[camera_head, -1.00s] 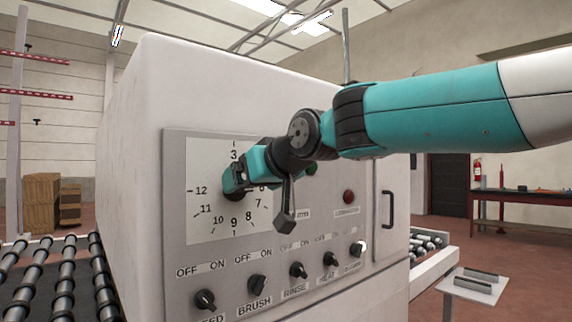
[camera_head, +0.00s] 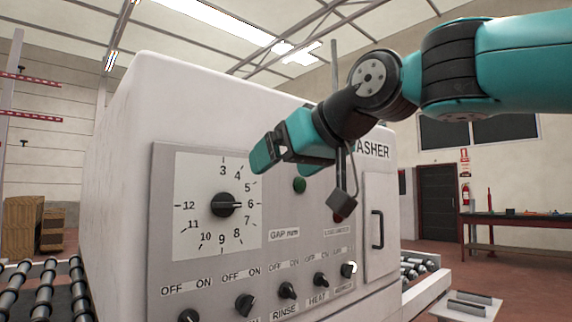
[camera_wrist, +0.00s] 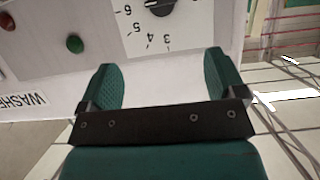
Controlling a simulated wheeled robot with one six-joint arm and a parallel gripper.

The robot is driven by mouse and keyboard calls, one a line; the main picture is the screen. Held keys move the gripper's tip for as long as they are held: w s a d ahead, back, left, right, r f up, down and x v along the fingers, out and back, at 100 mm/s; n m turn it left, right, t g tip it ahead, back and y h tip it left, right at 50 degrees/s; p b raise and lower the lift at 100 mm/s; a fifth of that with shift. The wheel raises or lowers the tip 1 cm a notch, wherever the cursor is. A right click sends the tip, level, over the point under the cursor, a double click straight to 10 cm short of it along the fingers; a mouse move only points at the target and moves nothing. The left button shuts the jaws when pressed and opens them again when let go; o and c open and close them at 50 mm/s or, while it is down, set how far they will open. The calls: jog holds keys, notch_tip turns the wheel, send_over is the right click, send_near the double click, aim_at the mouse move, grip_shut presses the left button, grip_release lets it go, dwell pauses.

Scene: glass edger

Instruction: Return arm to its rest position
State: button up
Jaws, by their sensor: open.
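My gripper (camera_head: 285,160) is open and empty, in front of the white washer's control panel in the head view. It is above and right of the gap dial's black knob (camera_head: 227,205), apart from it. The knob's pointer is toward the 6. In the wrist view my gripper (camera_wrist: 165,85) shows two green fingers spread wide with nothing between them. The dial face (camera_wrist: 150,30) is beyond the fingers there, with its knob at the top edge. My teal arm reaches in from the upper right of the head view.
The white washer (camera_head: 200,100) fills the middle. A green button (camera_head: 299,185) and a row of black switches such as the rinse knob (camera_head: 288,291) are on its panel. Roller conveyors (camera_head: 45,290) stand at left. A red workbench (camera_head: 515,220) is at the far right.

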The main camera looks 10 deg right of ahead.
jog(key=s+d+f+g+h, duration=0.1)
jog(key=s+d+f+g, duration=0.2)
jog(key=f, duration=0.6)
jog(key=s+d+f+g+h, duration=0.15)
jog(key=s+f, duration=0.25)
jog(key=f, duration=0.4)
jog(key=s+d+f+g, duration=0.2)
jog(key=s+f+g, duration=0.1)
jog(key=s+f, duration=0.4)
jog(key=s+d+f+g+p, duration=0.1)
jog(key=s+d+f+g, duration=0.1)
jog(key=s+f, duration=0.6)
jog(key=shift+s+g+h, duration=0.4)
jog(key=shift+g+h, duration=0.05)
jog(key=shift+g, duration=0.4)
